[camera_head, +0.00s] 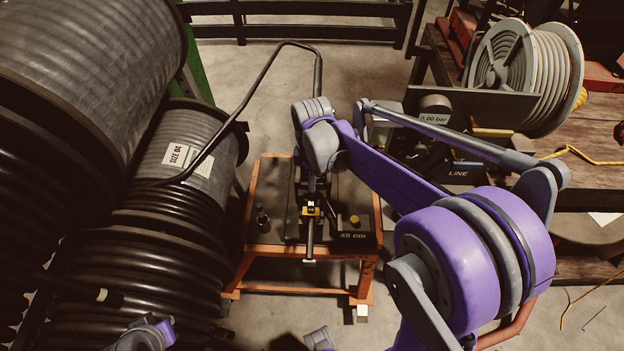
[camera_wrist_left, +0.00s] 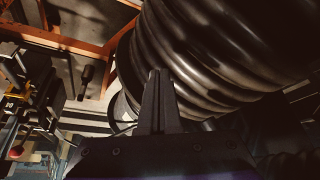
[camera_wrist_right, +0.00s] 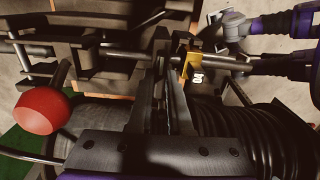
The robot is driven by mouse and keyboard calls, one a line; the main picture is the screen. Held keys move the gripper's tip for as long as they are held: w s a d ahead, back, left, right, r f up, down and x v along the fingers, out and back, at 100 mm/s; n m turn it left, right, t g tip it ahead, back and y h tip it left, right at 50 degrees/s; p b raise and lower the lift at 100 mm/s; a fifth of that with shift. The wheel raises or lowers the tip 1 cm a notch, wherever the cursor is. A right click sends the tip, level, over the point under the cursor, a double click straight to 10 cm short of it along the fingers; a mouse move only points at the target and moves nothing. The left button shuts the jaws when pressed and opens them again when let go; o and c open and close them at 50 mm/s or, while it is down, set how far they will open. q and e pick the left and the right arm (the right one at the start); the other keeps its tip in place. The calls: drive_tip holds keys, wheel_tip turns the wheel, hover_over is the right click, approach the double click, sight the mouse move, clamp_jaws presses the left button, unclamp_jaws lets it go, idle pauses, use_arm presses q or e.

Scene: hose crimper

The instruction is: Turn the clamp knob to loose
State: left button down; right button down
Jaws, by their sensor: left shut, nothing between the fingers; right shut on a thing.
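The hose crimper (camera_head: 310,207) stands on an orange-framed stand, with a yellow numbered block on its rod and a crossbar at the near end. In the right wrist view, my right gripper (camera_wrist_right: 165,62) is shut on a dark part of the crimper, just left of the yellow block (camera_wrist_right: 191,66). The fingers hide most of that part, so I cannot tell whether it is the clamp knob. In the head view my right arm covers this gripper. My left gripper (camera_wrist_left: 160,76) is shut and empty, in front of a black hose coil and apart from the crimper.
Large hose reels (camera_head: 200,140) fill the left side. A red ball handle (camera_wrist_right: 42,110) sits close to my right gripper. A small yellow knob (camera_head: 354,220) and a black bottle-like item (camera_head: 262,217) are on the stand. A workbench with a grey reel (camera_head: 550,75) stands at right.

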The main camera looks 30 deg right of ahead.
drive_tip(key=c, duration=0.8)
unclamp_jaws()
drive_tip(key=shift+c, duration=0.2)
wheel_tip(320, 180, up, 11)
drive_tip(key=shift+p, duration=0.45)
drive_tip(key=shift+f, duration=0.1)
